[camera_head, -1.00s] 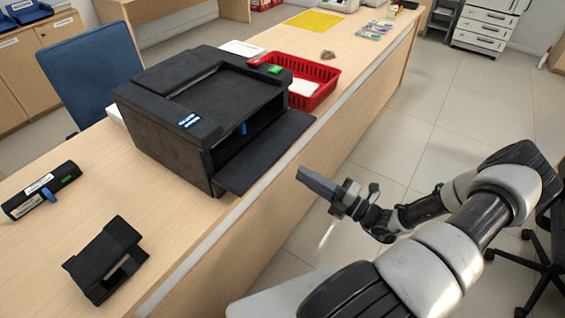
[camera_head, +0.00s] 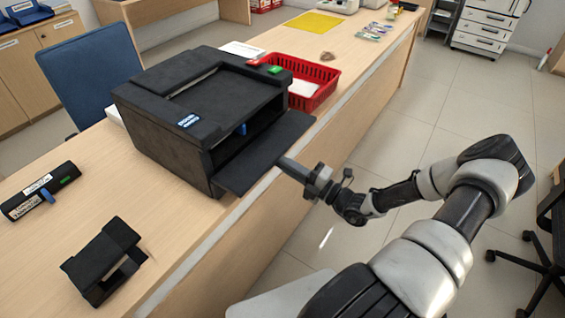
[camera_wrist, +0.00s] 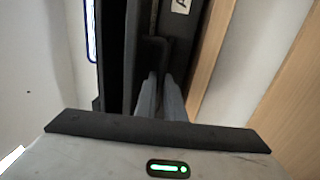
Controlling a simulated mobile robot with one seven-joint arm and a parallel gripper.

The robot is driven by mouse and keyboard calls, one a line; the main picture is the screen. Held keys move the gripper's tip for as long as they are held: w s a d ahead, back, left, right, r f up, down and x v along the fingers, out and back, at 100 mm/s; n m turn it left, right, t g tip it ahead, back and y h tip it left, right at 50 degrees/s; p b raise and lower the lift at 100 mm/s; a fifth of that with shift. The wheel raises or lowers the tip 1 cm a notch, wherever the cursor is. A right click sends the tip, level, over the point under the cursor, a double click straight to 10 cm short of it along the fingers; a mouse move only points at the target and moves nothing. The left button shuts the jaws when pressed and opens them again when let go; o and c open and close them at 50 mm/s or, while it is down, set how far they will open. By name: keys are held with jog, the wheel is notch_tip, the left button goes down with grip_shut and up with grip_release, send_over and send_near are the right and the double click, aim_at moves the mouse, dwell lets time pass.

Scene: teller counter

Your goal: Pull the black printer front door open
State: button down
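The black printer (camera_head: 165,130) stands on the counter. Its front door (camera_head: 262,155) is swung down and lies out nearly flat past the counter's front edge, with the printer's dark inside showing behind it. My gripper (camera_head: 284,162) is at the outer edge of the door, coming from the right, its tips overlapping that edge in the head view. In the wrist view my gripper (camera_wrist: 160,95) shows two grey fingers with a narrow dark gap between them. Dark printer surfaces surround the tips, and I cannot tell whether they touch the door or are above or below it.
A red basket (camera_head: 322,76) with white paper stands behind the printer. A black holder (camera_head: 104,262) and a black device with a blue clip (camera_head: 40,192) lie on the counter at left. Open floor (camera_head: 400,130) is at the right, with a chair (camera_head: 545,240).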

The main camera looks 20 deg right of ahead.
aim_at(284, 154)
jog(key=r+p, duration=0.1)
jog(key=p, duration=0.1)
jog(key=r+g+p, duration=0.1)
jog(key=p, duration=0.2)
jog(key=r+g+h+p, duration=0.1)
jog(key=p, duration=0.2)
jog(key=shift+s+d, duration=0.1)
jog(key=shift+s, duration=0.15)
jog(key=shift+d+g+h+p, duration=0.1)
jog(key=shift+g+h+p, duration=0.3)
jog(key=shift+p, duration=0.65)
jog(key=c, duration=2.2)
grip_release()
jog(key=shift+f, duration=0.1)
jog(key=shift+o, duration=0.2)
jog(key=shift+s+d, duration=0.1)
jog(key=shift+s, duration=0.05)
